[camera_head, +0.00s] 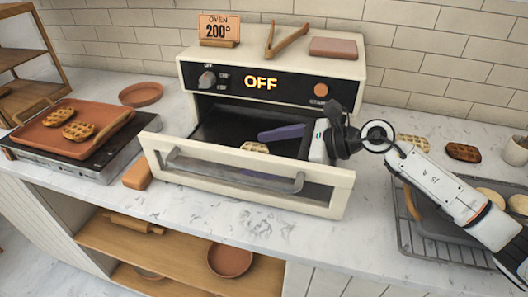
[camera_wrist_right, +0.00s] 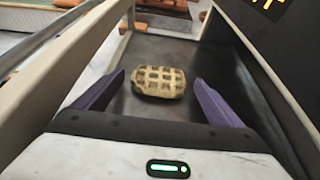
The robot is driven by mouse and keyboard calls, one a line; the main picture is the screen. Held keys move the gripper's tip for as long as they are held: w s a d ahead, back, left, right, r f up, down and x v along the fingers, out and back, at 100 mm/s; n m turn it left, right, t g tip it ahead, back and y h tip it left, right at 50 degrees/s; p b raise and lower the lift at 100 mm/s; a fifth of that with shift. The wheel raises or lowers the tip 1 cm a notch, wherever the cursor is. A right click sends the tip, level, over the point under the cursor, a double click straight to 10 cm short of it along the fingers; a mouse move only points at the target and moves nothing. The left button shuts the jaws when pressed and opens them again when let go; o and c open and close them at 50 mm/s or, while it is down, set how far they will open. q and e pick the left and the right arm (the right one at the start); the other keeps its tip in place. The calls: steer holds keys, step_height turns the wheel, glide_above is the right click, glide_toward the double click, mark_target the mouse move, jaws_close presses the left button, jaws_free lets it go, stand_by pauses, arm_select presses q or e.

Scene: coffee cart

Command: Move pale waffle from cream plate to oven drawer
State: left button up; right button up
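A pale waffle (camera_head: 254,147) lies on the dark floor of the open oven drawer (camera_head: 250,184). My right gripper (camera_head: 262,155) reaches into the drawer from the right, its purple fingers on either side of the waffle. In the right wrist view, the waffle (camera_wrist_right: 159,82) lies flat between the fingertips of the open gripper (camera_wrist_right: 160,84), with gaps on both sides. The drawer floor (camera_wrist_right: 165,50) shows around it. I cannot make out a cream plate. My left gripper is not in view.
The oven (camera_head: 350,75) reads OFF. Two browned waffles rest on a terracotta tray (camera_head: 45,133) at left. A wire rack (camera_head: 420,240) stands at right.

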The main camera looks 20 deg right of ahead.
steer(key=shift+r+p, duration=0.35)
steer(key=b+v, duration=0.1)
steer(key=v, duration=0.2)
steer(key=b+v, duration=0.1)
steer(key=v, duration=0.3)
steer(key=b+v, duration=0.1)
steer(key=v, duration=0.2)
steer(key=shift+s+d+f, duration=0.25)
steer(key=shift+d, duration=0.1)
steer(key=shift+s+d+r, duration=0.3)
steer(key=shift+d+r, duration=0.05)
